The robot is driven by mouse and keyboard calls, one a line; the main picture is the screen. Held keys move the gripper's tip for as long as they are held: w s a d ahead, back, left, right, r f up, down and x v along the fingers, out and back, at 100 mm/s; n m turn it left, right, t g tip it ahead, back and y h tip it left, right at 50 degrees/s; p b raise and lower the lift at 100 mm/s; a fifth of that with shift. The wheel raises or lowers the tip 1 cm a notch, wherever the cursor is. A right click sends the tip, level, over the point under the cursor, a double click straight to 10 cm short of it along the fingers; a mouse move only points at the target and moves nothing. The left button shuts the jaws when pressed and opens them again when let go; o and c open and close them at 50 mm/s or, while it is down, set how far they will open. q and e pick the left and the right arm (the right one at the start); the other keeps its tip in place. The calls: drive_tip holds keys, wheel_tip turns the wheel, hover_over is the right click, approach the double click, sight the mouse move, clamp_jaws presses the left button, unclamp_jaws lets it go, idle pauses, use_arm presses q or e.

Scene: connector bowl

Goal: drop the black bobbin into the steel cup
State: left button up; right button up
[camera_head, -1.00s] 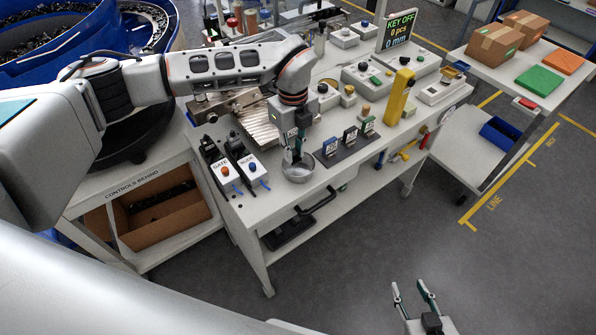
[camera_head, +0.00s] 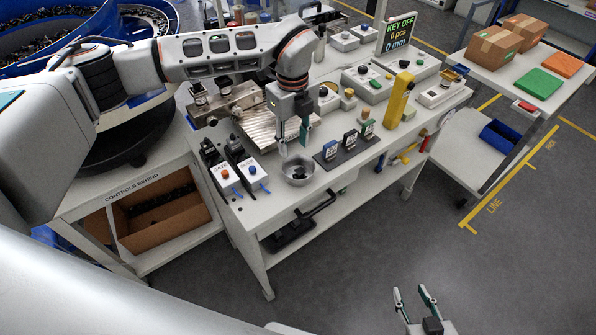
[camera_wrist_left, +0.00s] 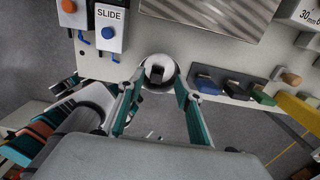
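The steel cup (camera_head: 298,170) stands near the front edge of the workbench. It also shows in the left wrist view (camera_wrist_left: 172,69), between and beyond my fingers. A small black thing, which looks like the black bobbin (camera_wrist_left: 157,73), lies inside the cup; the head view also shows a dark spot (camera_head: 297,173) there. My left gripper (camera_head: 293,149) is above the cup, its fingers spread apart and empty; in the left wrist view the fingers (camera_wrist_left: 158,110) are wide. My right gripper (camera_head: 416,298) is low at the bottom of the head view, open and empty, away from the bench.
Two switch boxes, GATE (camera_head: 225,175) and SLIDE (camera_head: 252,168), stand left of the cup. A dark strip with several coloured clips (camera_head: 348,147) lies to its right. A ribbed metal plate (camera_head: 262,125) is behind. A yellow post (camera_head: 397,98) stands further right.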

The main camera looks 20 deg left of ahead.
use_arm(q)
wheel_tip(320, 180, up, 8)
drive_tip(key=shift+f, duration=0.15)
drive_tip(key=shift+s, duration=0.1)
idle(0.5)
